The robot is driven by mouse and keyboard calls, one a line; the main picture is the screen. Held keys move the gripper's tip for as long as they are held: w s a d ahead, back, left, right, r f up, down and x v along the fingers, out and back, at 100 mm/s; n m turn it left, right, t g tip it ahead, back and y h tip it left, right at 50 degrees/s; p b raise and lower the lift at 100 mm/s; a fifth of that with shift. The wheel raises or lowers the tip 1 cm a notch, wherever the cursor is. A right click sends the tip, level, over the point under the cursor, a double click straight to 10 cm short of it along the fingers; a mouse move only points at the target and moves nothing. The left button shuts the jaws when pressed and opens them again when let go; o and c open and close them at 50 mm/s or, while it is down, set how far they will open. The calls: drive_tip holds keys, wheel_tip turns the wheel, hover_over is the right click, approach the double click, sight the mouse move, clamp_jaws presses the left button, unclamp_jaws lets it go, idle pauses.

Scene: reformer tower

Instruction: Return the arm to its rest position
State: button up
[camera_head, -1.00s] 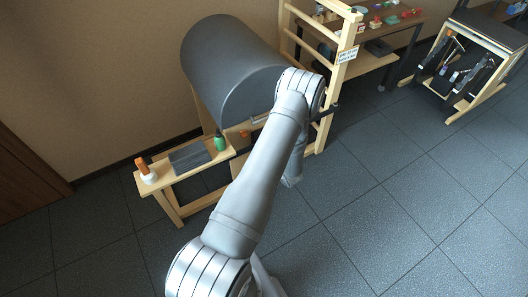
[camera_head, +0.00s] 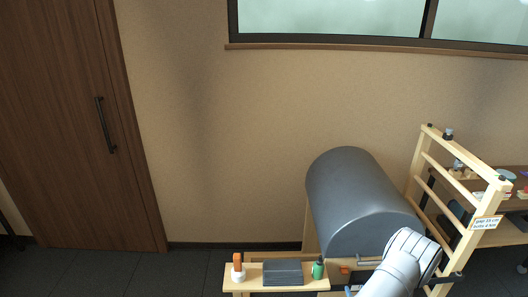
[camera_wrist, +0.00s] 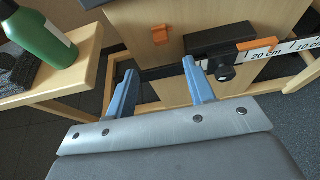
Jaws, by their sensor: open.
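My gripper (camera_wrist: 160,88) shows in the wrist view with its two blue fingers spread apart and nothing between them. It is in front of the light wooden panel of the barrel's frame, below an orange catch (camera_wrist: 160,34) and left of a black clamp block (camera_wrist: 228,42). I cannot tell whether a finger touches anything. In the head view my arm (camera_head: 400,268) reaches up from the bottom edge at the right, in front of the grey barrel (camera_head: 358,200). The gripper's fingers are hidden or cut off there.
A low wooden bench (camera_head: 318,284) carries a green bottle (camera_head: 318,268), a dark folded mat (camera_head: 283,271) and an orange-topped white bottle (camera_head: 238,267). Floor is open by the door (camera_head: 75,130).

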sight(345, 271)
drive_tip(key=x, duration=1.2)
drive_tip(key=shift+w+f, duration=0.15)
drive_tip(key=v, duration=1.7)
drive_tip(key=x, duration=1.6)
drive_tip(key=shift+w, duration=0.2)
drive_tip(key=f, duration=0.3)
drive_tip(key=shift+w+f, duration=0.2)
drive_tip(key=shift+f, duration=0.05)
drive_tip(key=v, duration=3.1)
drive_tip(key=shift+r, duration=0.3)
drive_tip(key=shift+d, duration=0.1)
